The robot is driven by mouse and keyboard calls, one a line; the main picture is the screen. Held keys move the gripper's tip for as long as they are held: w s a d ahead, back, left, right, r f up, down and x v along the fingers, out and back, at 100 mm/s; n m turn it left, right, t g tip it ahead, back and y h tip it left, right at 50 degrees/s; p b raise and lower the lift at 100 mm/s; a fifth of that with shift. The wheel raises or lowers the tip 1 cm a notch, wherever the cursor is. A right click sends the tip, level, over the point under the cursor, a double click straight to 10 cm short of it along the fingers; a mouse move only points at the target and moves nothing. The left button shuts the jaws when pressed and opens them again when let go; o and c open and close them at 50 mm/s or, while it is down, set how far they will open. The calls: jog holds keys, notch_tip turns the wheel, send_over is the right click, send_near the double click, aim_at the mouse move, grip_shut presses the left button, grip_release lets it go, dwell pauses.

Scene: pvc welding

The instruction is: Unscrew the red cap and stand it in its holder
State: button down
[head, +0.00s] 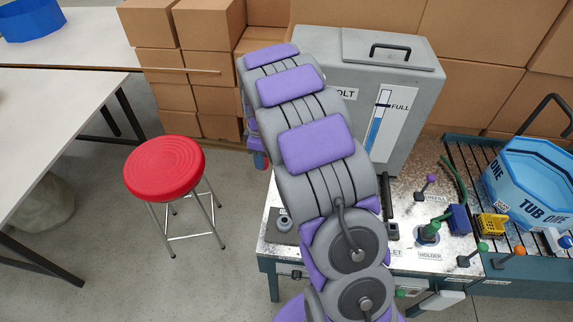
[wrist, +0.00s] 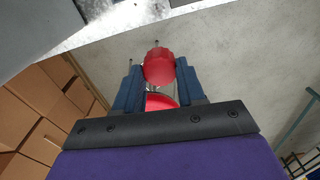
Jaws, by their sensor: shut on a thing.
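The red cap (wrist: 159,66) is between the two blue fingers of my gripper (wrist: 158,82) in the wrist view, and the fingers are shut on it. My gripper (head: 256,148) is mostly hidden there behind my arm. I cannot tell whether the cap touches anything else. A dark stand with a green top (head: 429,232) is on the metal bench, above a label reading "HOLDER".
The grey tank (head: 408,60) with a level gauge stands on the bench (head: 408,259). A red stool (head: 164,167) is on the floor to the left. Cardboard boxes (head: 190,65) are stacked behind. A blue tub (head: 530,185) sits on rollers at right.

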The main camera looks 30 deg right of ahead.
jog(key=d+f+n, duration=0.3)
jog(key=f+n, duration=0.1)
jog(key=d+f+n+b, duration=0.1)
jog(key=d+f+n, duration=0.3)
jog(key=f, duration=0.1)
jog(key=d+f+n, duration=0.4)
jog(key=n, duration=0.1)
jog(key=shift+w+d+f+b, duration=0.1)
jog(key=shift+w+f+b, duration=0.1)
jog(key=shift+w+b, duration=0.2)
jog(key=shift+f, duration=0.5)
jog(key=shift+a+f, duration=0.15)
jog(key=shift+a, duration=0.4)
jog(key=shift+d, duration=0.45)
